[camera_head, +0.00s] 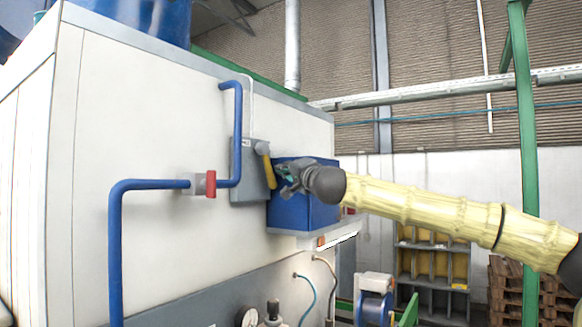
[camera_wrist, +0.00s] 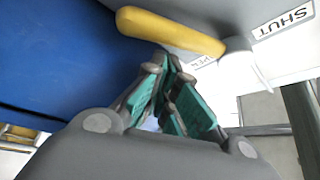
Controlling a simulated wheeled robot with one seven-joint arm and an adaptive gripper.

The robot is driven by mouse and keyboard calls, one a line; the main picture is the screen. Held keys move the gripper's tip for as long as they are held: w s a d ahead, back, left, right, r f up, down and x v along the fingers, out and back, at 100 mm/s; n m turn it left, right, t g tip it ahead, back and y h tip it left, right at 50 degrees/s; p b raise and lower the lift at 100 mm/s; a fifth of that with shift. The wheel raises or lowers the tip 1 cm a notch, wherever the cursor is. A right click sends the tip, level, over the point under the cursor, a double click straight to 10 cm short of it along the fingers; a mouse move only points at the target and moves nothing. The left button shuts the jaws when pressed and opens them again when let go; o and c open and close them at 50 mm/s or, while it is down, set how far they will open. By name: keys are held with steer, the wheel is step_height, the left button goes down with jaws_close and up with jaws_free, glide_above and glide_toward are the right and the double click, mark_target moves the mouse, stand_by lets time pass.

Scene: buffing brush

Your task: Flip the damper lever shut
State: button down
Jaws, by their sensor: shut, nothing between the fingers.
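The damper lever has a yellow handle (camera_head: 269,172) that hangs down and slightly right from a grey pivot on a grey plate (camera_head: 247,182) on the white cabinet. In the wrist view the yellow handle (camera_wrist: 172,31) crosses the top, with its pale hub to the right. A SHUT label (camera_wrist: 283,22) shows at the upper right; another label, partly hidden and ending in "PEN" (camera_wrist: 203,61), is beside the handle. My gripper (camera_head: 281,170) is just right of the handle. Its green-padded fingers (camera_wrist: 172,62) are shut and empty, tips close to the handle; I cannot tell if they touch.
A blue box (camera_head: 300,210) sits right behind my gripper. A blue pipe (camera_head: 150,185) with a red valve handle (camera_head: 211,184) runs on the cabinet to the left. A gauge (camera_head: 247,317) and hoses are below. A green post (camera_head: 525,120) stands at the right.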

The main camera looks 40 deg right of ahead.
steer(key=shift+w+a+r, duration=0.1)
steer(key=shift+w+r, duration=0.15)
steer(key=shift+w, duration=0.3)
steer(key=shift+w+a+f, duration=0.1)
steer(key=shift+w+f, duration=0.1)
steer(key=shift+f, duration=0.05)
